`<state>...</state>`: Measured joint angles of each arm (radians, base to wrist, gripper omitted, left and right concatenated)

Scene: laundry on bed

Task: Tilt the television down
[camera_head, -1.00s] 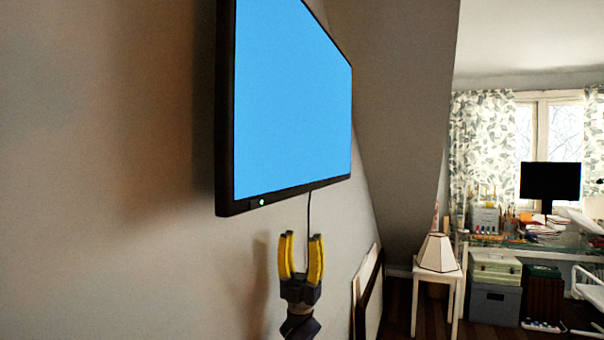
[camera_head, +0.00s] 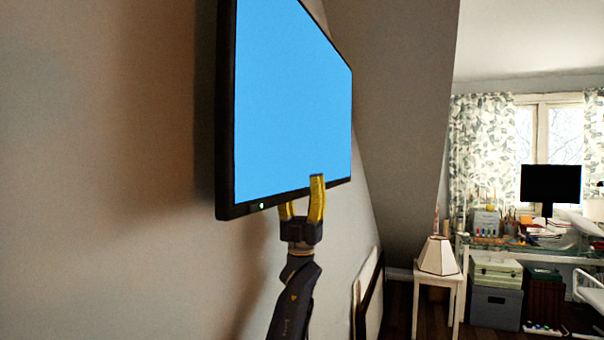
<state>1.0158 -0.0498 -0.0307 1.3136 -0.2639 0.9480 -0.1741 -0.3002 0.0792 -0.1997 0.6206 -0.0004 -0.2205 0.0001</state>
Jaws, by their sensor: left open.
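The television (camera_head: 290,105) hangs on the wall at upper centre, its screen plain blue in a thin black frame. A small green light shows on its lower edge. My left gripper (camera_head: 301,196) points up at the television's bottom edge with its yellow fingers open. One finger stands in front of the screen's lower border. The other finger's tip is hidden behind the bottom edge, so the edge lies between the fingers. I cannot tell whether either finger touches it. My right gripper is not in view.
The bare wall (camera_head: 100,180) fills the left side. Framed panels (camera_head: 369,295) lean against the wall below right. Farther right are a white stool (camera_head: 440,290) with a lamp (camera_head: 437,256), a cluttered desk and a black monitor (camera_head: 550,182) by the window.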

